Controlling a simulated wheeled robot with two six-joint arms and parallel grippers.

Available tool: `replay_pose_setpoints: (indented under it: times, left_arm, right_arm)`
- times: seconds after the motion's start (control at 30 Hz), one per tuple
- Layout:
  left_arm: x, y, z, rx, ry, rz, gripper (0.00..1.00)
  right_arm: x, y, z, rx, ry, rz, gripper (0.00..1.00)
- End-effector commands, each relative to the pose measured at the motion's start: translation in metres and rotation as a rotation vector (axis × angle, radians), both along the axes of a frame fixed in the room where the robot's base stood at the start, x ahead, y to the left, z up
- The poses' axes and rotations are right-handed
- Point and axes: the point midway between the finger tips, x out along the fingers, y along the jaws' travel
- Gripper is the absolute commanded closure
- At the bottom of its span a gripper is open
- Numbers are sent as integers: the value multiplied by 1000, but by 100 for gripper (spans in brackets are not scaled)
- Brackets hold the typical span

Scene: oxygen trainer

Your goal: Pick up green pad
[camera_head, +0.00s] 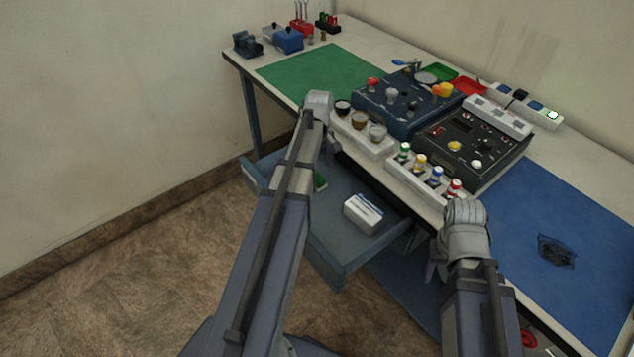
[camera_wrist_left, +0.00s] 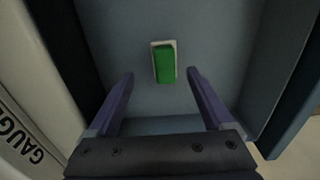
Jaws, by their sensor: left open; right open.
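The green pad (camera_wrist_left: 164,63) lies in a pale holder or on a pale backing on the floor of the open drawer. In the head view only a sliver of the green pad (camera_head: 320,181) shows beside my left arm. My left gripper (camera_wrist_left: 160,74) is open and empty above the drawer, its two fingers apart on either side of the pad's near end in the picture; the pad appears beyond the tips. In the head view my left arm hides its fingers. My right gripper (camera_head: 432,272) is open beside the desk's front edge, partly hidden by its wrist.
The drawer (camera_head: 335,262) is pulled out under the desk, and a white-and-blue box (camera_head: 363,213) lies in it. Above are a jar rack (camera_head: 363,137), a bottle rack (camera_head: 420,181) and control boxes (camera_head: 405,103). A green mat (camera_head: 320,73) and blue mat (camera_head: 560,215) are mostly clear.

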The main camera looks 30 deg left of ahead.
Motion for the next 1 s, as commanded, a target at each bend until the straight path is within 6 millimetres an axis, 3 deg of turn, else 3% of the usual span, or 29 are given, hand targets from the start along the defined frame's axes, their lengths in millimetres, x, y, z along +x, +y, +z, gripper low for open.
replay_pose_setpoints:
  times: [0.4, 0.73, 1.0]
  left_arm:
    - [-6, 3, -48, 0, 0, 0, 15]
    - [-6, 3, -50, 0, 0, 0, 15]
    - [-6, 3, -50, 0, 0, 0, 44]
  right_arm:
    - [0, 0, -48, 0, 0, 1, 50]
    - [0, 0, -50, 0, 0, 1, 50]
    - [0, 0, -50, 0, 0, 0, 50]
